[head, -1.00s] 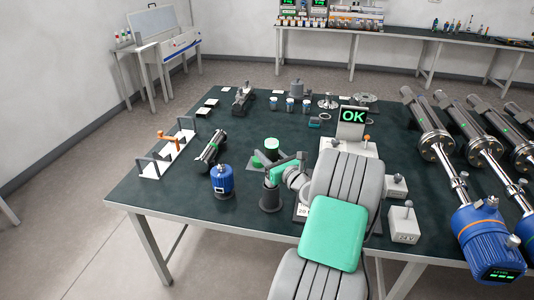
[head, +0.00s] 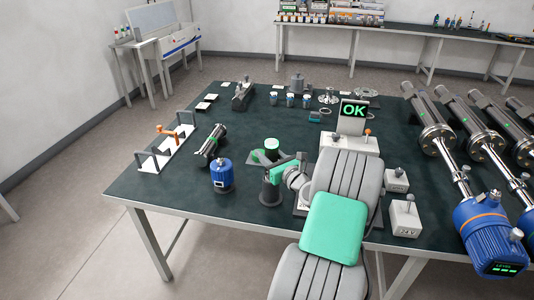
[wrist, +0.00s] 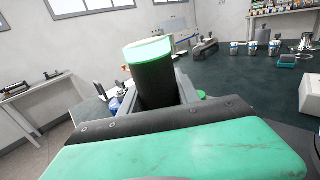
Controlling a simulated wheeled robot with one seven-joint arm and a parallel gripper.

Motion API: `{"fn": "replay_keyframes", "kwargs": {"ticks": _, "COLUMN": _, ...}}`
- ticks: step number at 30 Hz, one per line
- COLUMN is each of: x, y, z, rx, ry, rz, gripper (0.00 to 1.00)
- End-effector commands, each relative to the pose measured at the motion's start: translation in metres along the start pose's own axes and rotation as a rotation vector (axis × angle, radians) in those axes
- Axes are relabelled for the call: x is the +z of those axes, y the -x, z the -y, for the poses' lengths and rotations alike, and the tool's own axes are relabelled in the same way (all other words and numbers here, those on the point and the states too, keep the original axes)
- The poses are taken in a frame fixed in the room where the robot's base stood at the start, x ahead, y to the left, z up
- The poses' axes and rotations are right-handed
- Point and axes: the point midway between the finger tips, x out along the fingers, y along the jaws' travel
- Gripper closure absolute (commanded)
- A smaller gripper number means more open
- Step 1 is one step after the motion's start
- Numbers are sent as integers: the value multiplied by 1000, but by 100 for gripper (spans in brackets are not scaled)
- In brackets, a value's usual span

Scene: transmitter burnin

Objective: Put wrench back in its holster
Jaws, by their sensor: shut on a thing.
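My gripper (head: 270,168) is at the front middle of the dark table, closed around an upright black cylinder with a green top (head: 271,145), which I take to be the wrench. In the wrist view the same green-topped cylinder (wrist: 153,78) stands between the grey jaws (wrist: 156,104). Below the jaws in the head view is a black upright part with a wider foot (head: 271,197). I cannot tell whether it is the holster or the lower end of the held thing. The jaws hide where they meet it.
A white rack (head: 150,166) with an orange-handled part (head: 167,132) is farther left. A station with an "OK" screen (head: 353,109) and grey switch boxes (head: 404,217) are right.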

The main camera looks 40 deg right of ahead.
Motion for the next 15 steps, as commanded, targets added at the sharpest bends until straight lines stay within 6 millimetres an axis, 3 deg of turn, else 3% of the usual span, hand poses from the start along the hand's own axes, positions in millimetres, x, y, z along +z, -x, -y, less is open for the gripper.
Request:
{"fn": "replay_keyframes", "kwargs": {"ticks": 6, "x": -5, "y": 0, "z": 0, "rx": 0, "ry": 2, "rz": 3, "gripper": 100}}
{"fn": "replay_keyframes", "kwargs": {"ticks": 7, "x": -4, "y": 0, "z": 0, "rx": 0, "ry": 2, "rz": 3, "gripper": 59}}
{"fn": "replay_keyframes", "kwargs": {"ticks": 15, "x": -5, "y": 0, "z": 0, "rx": 0, "ry": 1, "rz": 1, "gripper": 37}}
